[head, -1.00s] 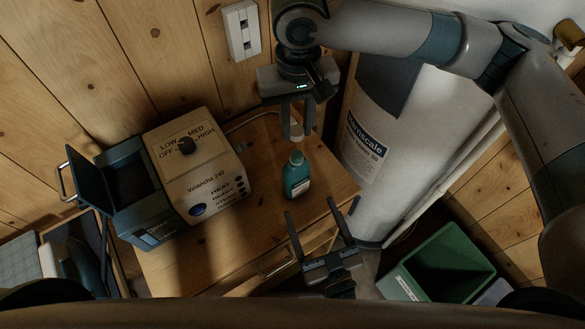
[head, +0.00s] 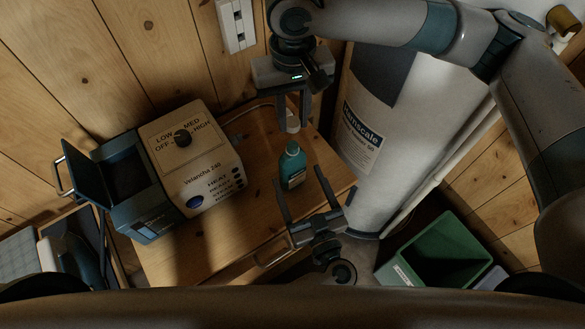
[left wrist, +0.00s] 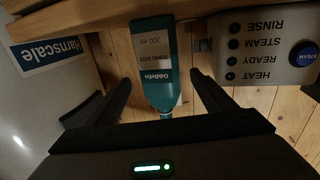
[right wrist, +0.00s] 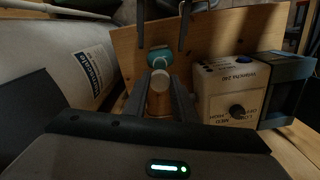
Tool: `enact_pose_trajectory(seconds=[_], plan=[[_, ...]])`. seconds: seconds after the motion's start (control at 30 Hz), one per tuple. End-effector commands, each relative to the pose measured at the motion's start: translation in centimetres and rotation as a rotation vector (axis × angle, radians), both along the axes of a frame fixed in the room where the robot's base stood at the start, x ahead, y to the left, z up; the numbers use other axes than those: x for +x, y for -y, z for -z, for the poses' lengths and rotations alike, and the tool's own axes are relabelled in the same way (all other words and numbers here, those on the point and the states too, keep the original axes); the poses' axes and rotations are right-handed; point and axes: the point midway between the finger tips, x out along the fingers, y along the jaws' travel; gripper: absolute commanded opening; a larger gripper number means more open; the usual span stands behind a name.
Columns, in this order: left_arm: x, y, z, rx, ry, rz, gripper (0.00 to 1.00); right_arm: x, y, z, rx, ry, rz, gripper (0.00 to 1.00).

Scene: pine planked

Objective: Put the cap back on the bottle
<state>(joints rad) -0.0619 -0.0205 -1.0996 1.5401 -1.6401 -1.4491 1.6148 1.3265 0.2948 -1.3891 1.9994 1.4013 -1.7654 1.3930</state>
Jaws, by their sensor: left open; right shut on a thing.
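The teal bottle (head: 292,168) stands upright on the wooden cabinet top, with no cap on its neck. It shows between my left fingers in the left wrist view (left wrist: 155,62). My left gripper (head: 298,177) is open, its fingertips to either side of the bottle's lower part; I cannot tell whether they touch it. My right gripper (head: 292,127) is shut on the white cap (head: 293,122), held apart from the bottle, behind its neck in the head view. The cap fills the gap between my right fingers in the right wrist view (right wrist: 160,80).
A cream and blue appliance (head: 190,155) with a dial stands left of the bottle. A large white cylinder (head: 365,140) labelled Harnscale stands close on the right. A green bin (head: 445,262) is at lower right. A wall socket (head: 235,25) is behind.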

Motion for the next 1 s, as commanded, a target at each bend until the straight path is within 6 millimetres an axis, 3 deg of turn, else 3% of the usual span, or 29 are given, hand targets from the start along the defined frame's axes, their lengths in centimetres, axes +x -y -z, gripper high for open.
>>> enact_pose_trajectory(seconds=[0.3, 0.77, 0.83, 1.0], plan=[[4.0, -1.4, -0.1, 0.002, 0.002, 0.001, 0.77, 0.0, 0.0, 0.0, 0.0, 0.0, 0.0, 0.04], [4.9, -1.8, 0.0, 0.001, 0.0, 0.001, 0.77, 0.0, 0.0, 0.0, 0.0, 0.0, 0.0, 0.04], [4.9, -1.8, 0.0, 0.001, 0.0, 0.001, 0.67, 0.0, 0.0, 0.0, 0.0, 0.0, 0.0, 0.04], [4.9, -1.8, 0.0, 0.0, 0.0, 0.001, 0.26, 0.0, 0.0, 0.0, 0.0, 0.0, 0.0, 0.04]])
